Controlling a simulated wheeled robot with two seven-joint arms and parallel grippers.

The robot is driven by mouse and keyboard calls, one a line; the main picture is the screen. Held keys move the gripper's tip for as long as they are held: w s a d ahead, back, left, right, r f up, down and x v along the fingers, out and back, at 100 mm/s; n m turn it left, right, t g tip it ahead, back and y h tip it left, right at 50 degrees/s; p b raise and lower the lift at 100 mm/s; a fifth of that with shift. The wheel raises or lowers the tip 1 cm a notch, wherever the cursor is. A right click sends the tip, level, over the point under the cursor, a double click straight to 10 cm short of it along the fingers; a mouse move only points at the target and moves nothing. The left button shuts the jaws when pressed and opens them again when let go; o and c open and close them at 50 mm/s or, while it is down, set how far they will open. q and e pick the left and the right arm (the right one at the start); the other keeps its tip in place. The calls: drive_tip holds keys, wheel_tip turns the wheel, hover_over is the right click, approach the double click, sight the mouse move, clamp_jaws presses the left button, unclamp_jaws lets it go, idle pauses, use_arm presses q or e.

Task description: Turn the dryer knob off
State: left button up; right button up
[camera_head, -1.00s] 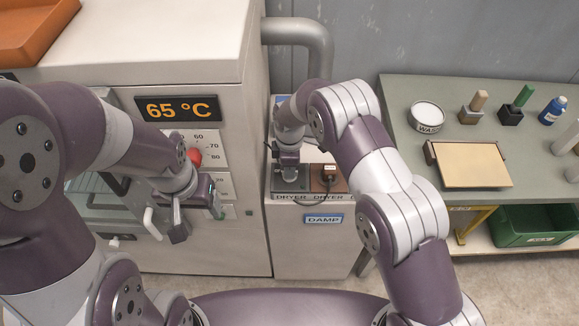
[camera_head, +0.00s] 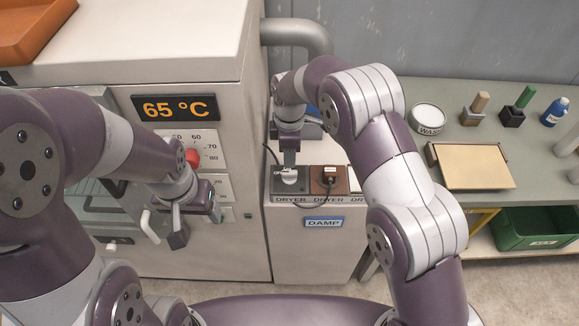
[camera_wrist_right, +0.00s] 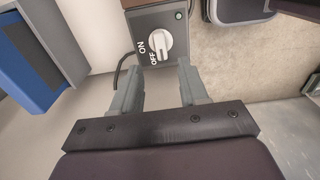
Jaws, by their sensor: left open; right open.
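The dryer knob (camera_wrist_right: 153,44) is white, on a dark switch plate (camera_wrist_right: 174,32) marked ON and OFF. In the right wrist view its raised bar runs roughly up and down, the lower end near OFF; I cannot tell which end is the pointer. My left gripper (camera_head: 197,226) is open and empty before the kiln front.
A brown-plated socket with a black plug (camera_head: 327,178) sits right of the knob plate. A DAMP label (camera_head: 323,222) is below. The kiln's temperature display (camera_head: 178,107) reads 65 °C; its red dial knob (camera_head: 193,157) is partly behind my left arm. A green workbench (camera_head: 400,105) stands at right.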

wheel_tip(320, 180, up, 5)
drive_tip(key=shift+r+p, duration=0.2)
drive_tip(key=shift+p, duration=0.25)
